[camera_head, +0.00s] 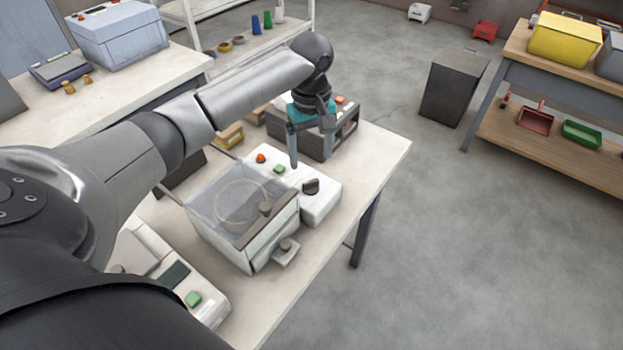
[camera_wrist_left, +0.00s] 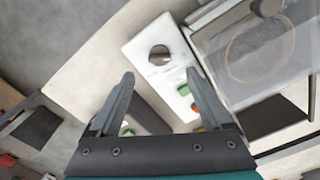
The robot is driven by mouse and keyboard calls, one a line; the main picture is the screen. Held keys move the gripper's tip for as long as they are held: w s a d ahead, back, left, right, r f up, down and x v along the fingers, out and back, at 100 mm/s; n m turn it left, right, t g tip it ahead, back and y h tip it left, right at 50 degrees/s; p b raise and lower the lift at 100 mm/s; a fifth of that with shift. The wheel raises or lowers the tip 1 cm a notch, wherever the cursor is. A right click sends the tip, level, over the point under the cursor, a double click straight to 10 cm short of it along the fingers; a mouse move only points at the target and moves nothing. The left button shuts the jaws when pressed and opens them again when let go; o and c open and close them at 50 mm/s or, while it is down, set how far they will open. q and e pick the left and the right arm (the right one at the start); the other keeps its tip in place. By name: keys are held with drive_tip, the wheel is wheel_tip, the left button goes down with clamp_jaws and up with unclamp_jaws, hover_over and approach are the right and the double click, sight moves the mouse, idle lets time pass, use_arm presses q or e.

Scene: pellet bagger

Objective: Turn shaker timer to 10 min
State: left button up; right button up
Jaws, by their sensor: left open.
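The shaker is a white machine with a clear-lidded box (camera_head: 240,205) and a white control panel (camera_head: 322,205) beside it. A dark round knob (camera_head: 311,186), which looks like the timer, sits on the panel, with a green button (camera_head: 279,169) and an orange-red button (camera_head: 261,158) farther back. My left gripper (camera_head: 310,158) is open and empty above the back of the panel, apart from the knob. In the left wrist view the knob (camera_wrist_left: 159,55) lies just beyond the open fingertips (camera_wrist_left: 160,76). The knob's markings are too small to read. My right gripper is not in view.
A dark bin unit (camera_head: 345,125) stands close behind the panel, under my left gripper. A white device with a green button (camera_head: 193,299) stands at the front of the table. The table's right strip (camera_head: 385,150) is clear. The lidded box (camera_wrist_left: 262,50) borders the panel.

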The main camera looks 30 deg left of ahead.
sight(311, 183)
use_arm(q)
wheel_tip(311, 183, down, 8)
drive_tip(key=shift+r+b, duration=0.1)
drive_tip(key=shift+b, duration=0.5)
drive_tip(key=shift+f, duration=0.4)
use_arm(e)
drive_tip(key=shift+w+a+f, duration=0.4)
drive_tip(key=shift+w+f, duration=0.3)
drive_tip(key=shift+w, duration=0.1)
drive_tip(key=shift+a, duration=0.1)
use_arm(q)
clamp_jaws()
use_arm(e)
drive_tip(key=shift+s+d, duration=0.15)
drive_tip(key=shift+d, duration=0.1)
